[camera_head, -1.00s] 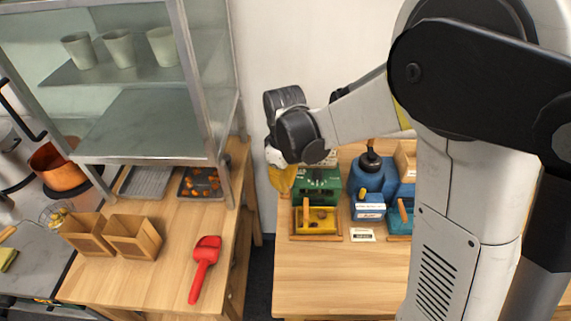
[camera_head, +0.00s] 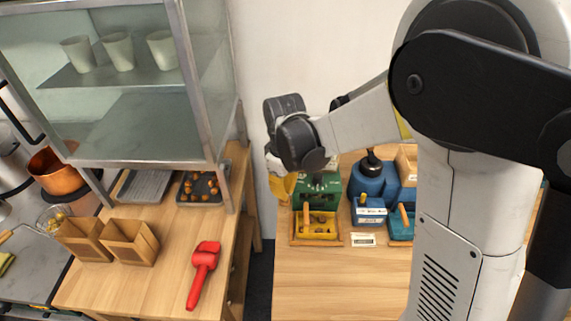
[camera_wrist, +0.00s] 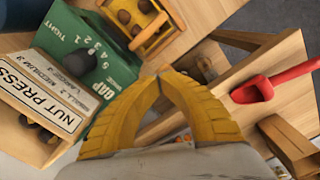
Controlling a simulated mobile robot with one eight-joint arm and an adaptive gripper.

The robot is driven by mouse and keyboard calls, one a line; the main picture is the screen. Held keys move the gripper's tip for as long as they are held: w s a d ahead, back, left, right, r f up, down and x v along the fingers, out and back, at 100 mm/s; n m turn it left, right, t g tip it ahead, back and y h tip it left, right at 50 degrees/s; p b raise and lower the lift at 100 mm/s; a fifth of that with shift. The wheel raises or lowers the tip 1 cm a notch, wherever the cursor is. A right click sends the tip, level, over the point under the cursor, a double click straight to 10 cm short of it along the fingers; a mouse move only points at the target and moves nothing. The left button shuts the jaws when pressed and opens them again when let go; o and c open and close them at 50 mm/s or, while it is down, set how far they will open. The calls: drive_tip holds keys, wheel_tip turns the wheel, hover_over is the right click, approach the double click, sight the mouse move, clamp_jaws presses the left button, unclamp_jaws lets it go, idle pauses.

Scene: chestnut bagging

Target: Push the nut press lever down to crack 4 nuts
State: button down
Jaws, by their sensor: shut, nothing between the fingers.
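The green nut press (camera_head: 331,191) stands at the back left of the right-hand table. In the wrist view it shows tilted, with a "NUT PRESS" label (camera_wrist: 38,92), a gap scale and a black knob (camera_wrist: 79,62). A second dark rounded part (camera_wrist: 46,136) shows by the label; I cannot tell whether it is the lever's end. A yellow tray (camera_head: 316,236) sits in front of the press, and the wrist view shows several brown nuts in it (camera_wrist: 144,6). My gripper (camera_wrist: 168,74) has yellow fingers, shut and empty, beside the press. My wrist hides part of the press in the head view.
A blue device (camera_head: 372,184) with a black top stands right of the press. A small label card (camera_head: 363,240) lies in front. The left table holds a red scoop (camera_head: 204,270), wooden boxes (camera_head: 128,241) and a tray of chestnuts (camera_head: 203,198). The right table's front is clear.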

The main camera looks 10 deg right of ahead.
wheel_tip(320, 180, up, 9)
drive_tip(key=p, duration=0.5)
drive_tip(key=shift+w+r+p, duration=0.15)
drive_tip(key=shift+w+p, duration=0.25)
drive_tip(key=shift+f+b, duration=0.9)
drive_tip(key=shift+f, duration=0.25)
drive_tip(key=shift+f+b, duration=0.9)
drive_tip(key=shift+f, duration=0.2)
drive_tip(key=shift+s+f+b, duration=0.15)
drive_tip(key=shift+f+b, duration=0.75)
drive_tip(key=shift+f, duration=0.3)
